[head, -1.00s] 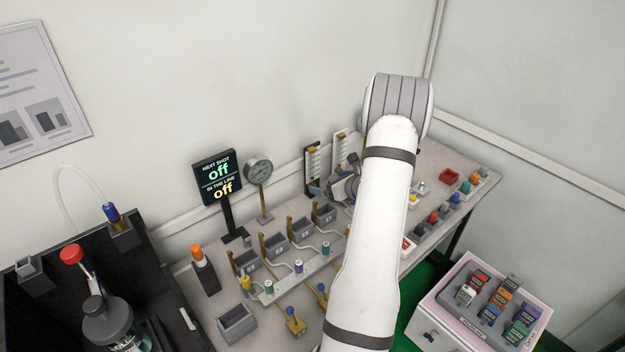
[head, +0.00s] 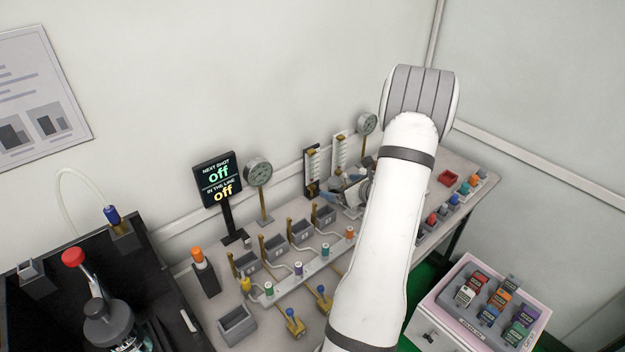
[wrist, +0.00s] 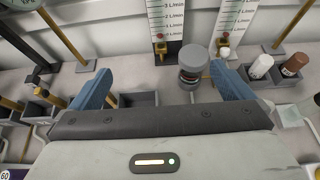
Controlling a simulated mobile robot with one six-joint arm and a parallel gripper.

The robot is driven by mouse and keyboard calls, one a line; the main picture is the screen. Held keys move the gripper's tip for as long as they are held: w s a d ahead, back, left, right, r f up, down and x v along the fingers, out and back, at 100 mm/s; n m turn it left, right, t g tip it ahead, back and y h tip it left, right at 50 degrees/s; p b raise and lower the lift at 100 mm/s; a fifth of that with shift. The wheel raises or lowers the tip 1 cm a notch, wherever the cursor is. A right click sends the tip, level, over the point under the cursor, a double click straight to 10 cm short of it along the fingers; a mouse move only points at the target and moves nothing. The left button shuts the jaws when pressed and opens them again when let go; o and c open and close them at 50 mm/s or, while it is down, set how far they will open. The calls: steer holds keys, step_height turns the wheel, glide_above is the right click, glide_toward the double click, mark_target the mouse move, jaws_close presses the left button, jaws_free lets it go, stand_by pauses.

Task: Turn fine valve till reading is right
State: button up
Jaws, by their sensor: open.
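My gripper (wrist: 160,74) is open, its two blue fingers spread wide in the wrist view. In the head view my gripper (head: 343,190) is partly hidden by my arm. A grey capped cylinder with a dark banded body (wrist: 193,66) stands near the right finger; nothing is visibly gripped. Beyond it are two white L/min scales, the left scale (wrist: 173,18) and right scale (wrist: 236,14), each with a small brass fitting and knob at its foot. I cannot tell which part is the fine valve. The scale readings are too small to read. The scales also show in the head view (head: 312,160).
A round gauge (head: 258,172) stands beside a display (head: 218,178) reading "off" twice; another gauge (head: 367,124) stands farther right. White and brown capped bottles (wrist: 262,67) are right of the right finger. Grey bins (head: 300,231) line the bench. A pink-edged box (head: 480,310) is lower right.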

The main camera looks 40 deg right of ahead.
steer(key=shift+v, duration=2)
